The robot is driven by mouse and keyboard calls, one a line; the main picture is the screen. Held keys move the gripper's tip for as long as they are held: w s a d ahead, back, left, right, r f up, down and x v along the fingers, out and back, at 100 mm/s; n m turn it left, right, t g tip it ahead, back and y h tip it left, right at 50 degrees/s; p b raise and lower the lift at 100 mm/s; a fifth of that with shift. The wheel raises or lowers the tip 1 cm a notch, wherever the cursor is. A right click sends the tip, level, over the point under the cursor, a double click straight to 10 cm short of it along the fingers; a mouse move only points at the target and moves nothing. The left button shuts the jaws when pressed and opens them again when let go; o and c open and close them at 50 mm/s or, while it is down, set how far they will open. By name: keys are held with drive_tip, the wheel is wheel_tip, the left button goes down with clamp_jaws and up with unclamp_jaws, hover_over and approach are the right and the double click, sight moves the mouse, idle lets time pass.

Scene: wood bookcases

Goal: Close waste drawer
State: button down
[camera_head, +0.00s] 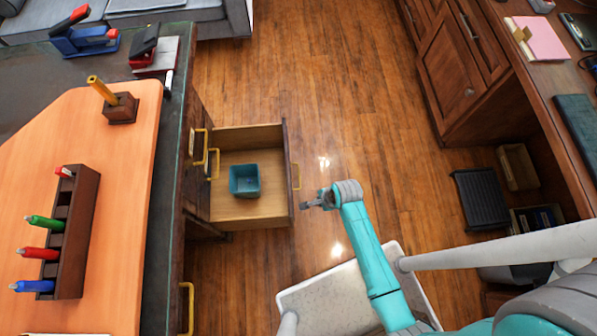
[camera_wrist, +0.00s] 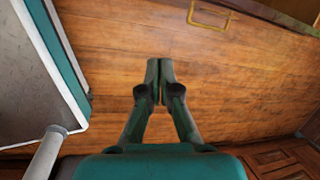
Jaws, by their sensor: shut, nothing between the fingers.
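The waste drawer (camera_head: 285,208) stands pulled out to the right from the desk in the head view. A small teal bin (camera_head: 244,180) sits inside it. A gold handle (camera_head: 296,176) is on the drawer's outer front; a gold handle also shows at the top of the wrist view (camera_wrist: 210,18). My gripper (camera_head: 306,204) is just right of the drawer front, near its lower end and below the handle in the picture. Its fingers are together and empty in the wrist view (camera_wrist: 160,68). I cannot tell whether it touches the front.
The desk (camera_head: 70,245) on the left holds a pen rack (camera_head: 78,235) and a pencil holder (camera_head: 120,108). Other gold handles (camera_head: 187,305) show on its side. A wooden desk (camera_head: 470,85) stands on the right.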

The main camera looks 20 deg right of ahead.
drive_tip(key=w+m+g, duration=0.2)
drive_tip(key=w+m, duration=0.1)
drive_tip(key=w, duration=0.2)
drive_tip(key=w+a+f, duration=0.1)
drive_tip(key=a+f, duration=0.4)
drive_tip(key=f, duration=0.4)
drive_tip(key=shift+w+a+f+y, duration=0.2)
drive_tip(key=shift+w+a+y, duration=0.15)
drive_tip(key=shift+y, duration=0.05)
